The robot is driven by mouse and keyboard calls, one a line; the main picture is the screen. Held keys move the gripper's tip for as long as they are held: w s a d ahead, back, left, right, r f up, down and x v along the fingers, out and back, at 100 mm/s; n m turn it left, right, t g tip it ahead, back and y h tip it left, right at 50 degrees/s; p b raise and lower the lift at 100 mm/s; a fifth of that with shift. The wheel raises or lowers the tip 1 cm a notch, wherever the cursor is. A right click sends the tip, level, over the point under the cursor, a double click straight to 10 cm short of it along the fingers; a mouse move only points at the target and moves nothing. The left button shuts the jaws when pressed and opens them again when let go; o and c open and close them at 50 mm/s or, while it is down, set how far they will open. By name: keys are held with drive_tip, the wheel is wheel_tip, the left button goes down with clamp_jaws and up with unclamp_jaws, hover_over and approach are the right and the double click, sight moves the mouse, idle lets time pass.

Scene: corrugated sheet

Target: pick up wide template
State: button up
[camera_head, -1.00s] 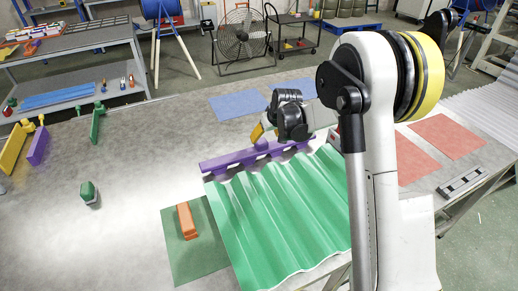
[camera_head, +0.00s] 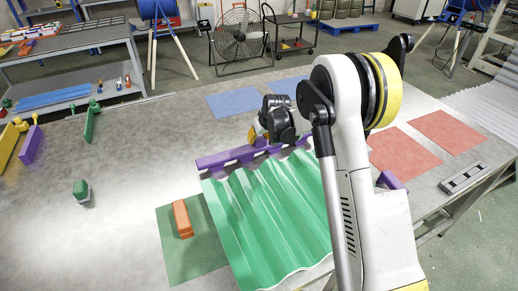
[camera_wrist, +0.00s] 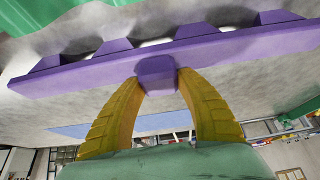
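The wide template is a long purple bar (camera_head: 215,162) with raised blocks along it. It lies along the far edge of the green corrugated sheet (camera_head: 265,215). In the wrist view the purple bar (camera_wrist: 75,78) crosses the upper part of the picture, with a knob-like handle (camera_wrist: 156,74) on its near side. My gripper (camera_wrist: 158,80) has its yellow fingertips on both sides of this handle, seemingly touching it. In the head view my gripper (camera_head: 253,138) is low at the bar, and its dark body hides part of it. No clear gap shows under the bar.
An orange block (camera_head: 182,218) stands on a green mat (camera_head: 180,262) left of the sheet. Yellow (camera_head: 10,142), purple (camera_head: 31,145) and green (camera_head: 90,124) pieces stand at the left. A purple piece (camera_head: 391,181) shows right of my arm. Blue and red mats lie flat on the table.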

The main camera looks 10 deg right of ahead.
clamp_jaws()
